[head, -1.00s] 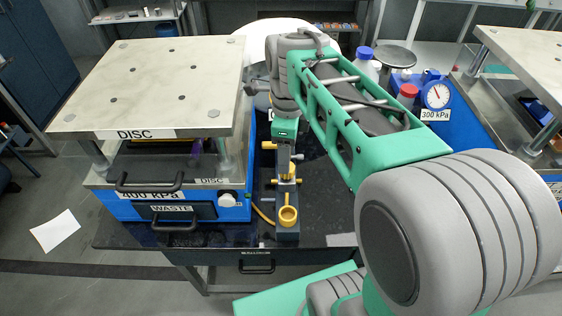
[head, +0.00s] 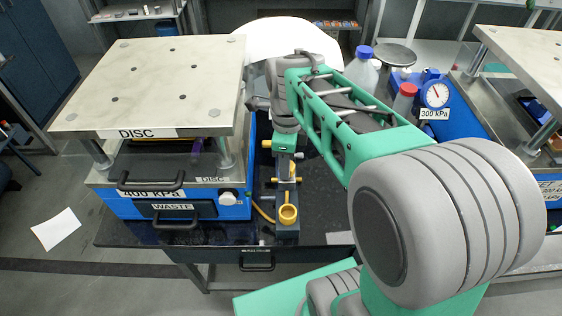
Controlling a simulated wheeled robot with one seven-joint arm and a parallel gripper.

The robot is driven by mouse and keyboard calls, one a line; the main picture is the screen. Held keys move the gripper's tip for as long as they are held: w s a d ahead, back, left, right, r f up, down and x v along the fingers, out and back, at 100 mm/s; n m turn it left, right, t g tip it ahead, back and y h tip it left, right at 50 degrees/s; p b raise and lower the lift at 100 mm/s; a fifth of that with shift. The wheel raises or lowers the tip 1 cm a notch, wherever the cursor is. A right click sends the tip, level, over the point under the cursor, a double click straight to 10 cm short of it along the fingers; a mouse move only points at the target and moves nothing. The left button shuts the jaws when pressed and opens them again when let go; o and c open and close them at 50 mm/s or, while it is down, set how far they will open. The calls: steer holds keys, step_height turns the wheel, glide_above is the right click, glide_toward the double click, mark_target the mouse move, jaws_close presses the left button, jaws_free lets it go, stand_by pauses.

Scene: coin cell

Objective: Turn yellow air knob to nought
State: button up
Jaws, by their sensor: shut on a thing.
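A narrow dark grey fixture with yellow fittings stands beside the left machine, and a yellow ring-shaped part (head: 288,214) sits at its near end. A yellow knob (head: 287,180) shows farther up the fixture, small and partly covered. My gripper (head: 285,168) reaches down from the wrist over the fixture and is shut at this yellow knob. The fingertips are small and hard to separate from the fixture. The knob's scale and its setting cannot be read.
The left machine (head: 150,90) has a pale top plate and a blue base close to my gripper. A pressure gauge (head: 436,94) labelled 300 kPa and a red-capped bottle (head: 403,102) stand right of my arm. The dark bench front (head: 200,236) is mostly clear.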

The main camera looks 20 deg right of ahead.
steer(key=shift+w, duration=0.1)
jaws_close()
steer(key=shift+a, duration=0.4)
steer(key=shift+d, duration=0.25)
steer(key=shift+d+n, duration=0.15)
steer(key=shift+n, duration=0.15)
steer(key=n, duration=0.3)
steer(key=shift+d+n+b, duration=0.1)
steer(key=shift+n+b, duration=0.2)
steer(key=n, duration=0.3)
steer(key=shift+r+n, duration=0.1)
steer(key=shift+n, duration=0.2)
steer(key=n, duration=0.5)
steer(key=shift+w+b, duration=0.1)
steer(key=shift+b, duration=0.3)
steer(key=n, duration=0.5)
steer(key=shift+r, duration=0.1)
steer(key=n, duration=0.4)
steer(key=shift+n+b, duration=0.3)
steer(key=shift+b, duration=0.05)
steer(key=n, duration=0.4)
steer(key=shift+n, duration=0.3)
steer(key=n, duration=0.6)
steer(key=shift+n+b, duration=0.3)
steer(key=shift+n, duration=1)
